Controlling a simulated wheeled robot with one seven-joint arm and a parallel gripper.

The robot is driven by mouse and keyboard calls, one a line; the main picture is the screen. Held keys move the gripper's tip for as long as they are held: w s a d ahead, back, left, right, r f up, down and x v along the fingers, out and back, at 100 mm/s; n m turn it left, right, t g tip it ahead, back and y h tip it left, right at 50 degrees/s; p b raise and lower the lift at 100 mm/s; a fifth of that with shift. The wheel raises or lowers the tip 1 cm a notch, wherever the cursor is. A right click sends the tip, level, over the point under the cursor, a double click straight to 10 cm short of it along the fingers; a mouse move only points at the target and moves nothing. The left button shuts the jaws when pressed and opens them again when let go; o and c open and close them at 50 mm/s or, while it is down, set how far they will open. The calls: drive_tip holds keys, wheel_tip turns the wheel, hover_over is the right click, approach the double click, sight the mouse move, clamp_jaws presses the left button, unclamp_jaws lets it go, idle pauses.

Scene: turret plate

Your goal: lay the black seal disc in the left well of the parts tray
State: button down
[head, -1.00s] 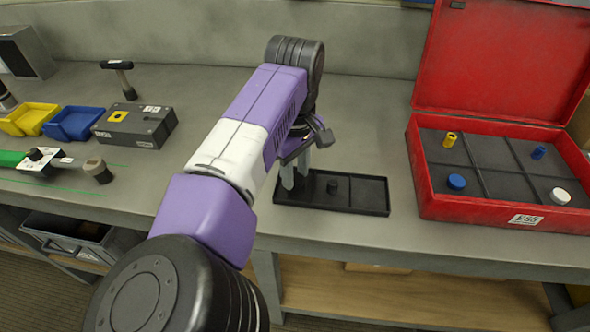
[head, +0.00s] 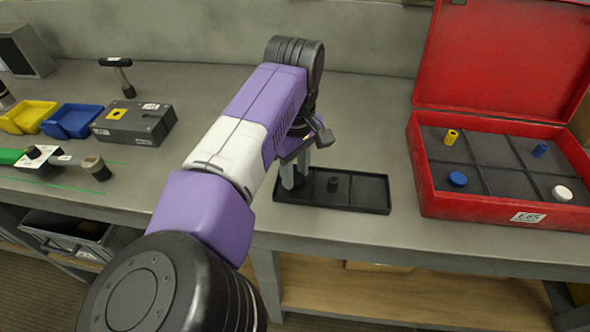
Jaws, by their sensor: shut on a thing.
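The parts tray (head: 365,207) is a shallow black tray on the bench, right of the middle of the head view. My purple and white arm covers the area to the left of the tray.
An open red case (head: 470,208) with blue, yellow and white parts stands to the right. At left are a yellow bin (head: 27,117), a blue bin (head: 72,122), a grey block (head: 135,122) and a hammer-like tool (head: 123,78). Bare bench lies behind the tray.

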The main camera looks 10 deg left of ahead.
drive_tip(key=shift+f+b, duration=0.3)
idle(0.9)
idle(0.3)
drive_tip(key=c, duration=0.9)
unclamp_jaws()
wheel_tip(320, 180, up, 8)
drive_tip(key=p, duration=0.4)
drive_tip(key=shift+s, duration=0.15)
